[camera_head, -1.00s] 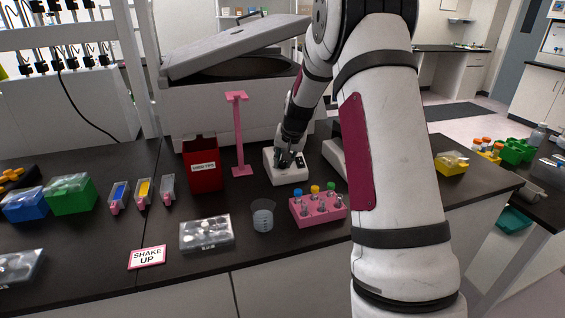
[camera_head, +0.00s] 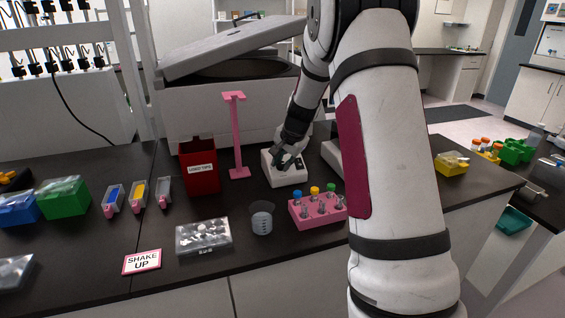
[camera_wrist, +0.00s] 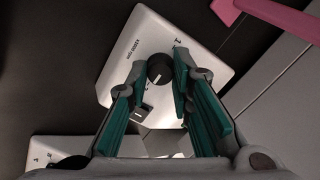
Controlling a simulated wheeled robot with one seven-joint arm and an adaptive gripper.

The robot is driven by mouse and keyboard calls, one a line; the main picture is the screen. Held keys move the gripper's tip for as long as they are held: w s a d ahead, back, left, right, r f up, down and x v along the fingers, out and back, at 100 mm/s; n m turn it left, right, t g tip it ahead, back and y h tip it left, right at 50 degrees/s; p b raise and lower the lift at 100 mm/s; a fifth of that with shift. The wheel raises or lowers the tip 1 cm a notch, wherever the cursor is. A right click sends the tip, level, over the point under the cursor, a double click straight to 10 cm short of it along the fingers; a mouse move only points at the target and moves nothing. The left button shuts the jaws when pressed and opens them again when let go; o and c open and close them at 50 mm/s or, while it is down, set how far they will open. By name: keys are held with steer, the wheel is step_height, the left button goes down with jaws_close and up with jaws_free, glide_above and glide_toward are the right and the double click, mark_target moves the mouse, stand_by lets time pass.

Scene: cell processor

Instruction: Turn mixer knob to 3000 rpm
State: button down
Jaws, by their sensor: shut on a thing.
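The mixer (camera_head: 285,174) is a small white box on the black bench, right of the pink stand. Its white top fills the upper middle of the wrist view (camera_wrist: 133,45), with printed marks and a small dark switch (camera_wrist: 143,113). The round black knob (camera_wrist: 160,69) shows a white pointer line. Its exact setting is too small to read. My gripper (camera_head: 283,161) reaches down over the mixer. In the wrist view its teal-padded fingers (camera_wrist: 159,73) are on either side of the knob and shut on it. In the head view the knob is hidden.
The pink stand (camera_head: 237,140) and red bin (camera_head: 199,170) stand left of the mixer. A pink tube rack (camera_head: 318,209) and a small beaker (camera_head: 261,219) stand in front. Another white device (camera_head: 332,155) is close on the right, partly behind my arm.

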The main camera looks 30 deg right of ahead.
steer(key=shift+a, duration=0.1)
steer(key=c, duration=1.4)
jaws_free()
steer(key=v, duration=1.2)
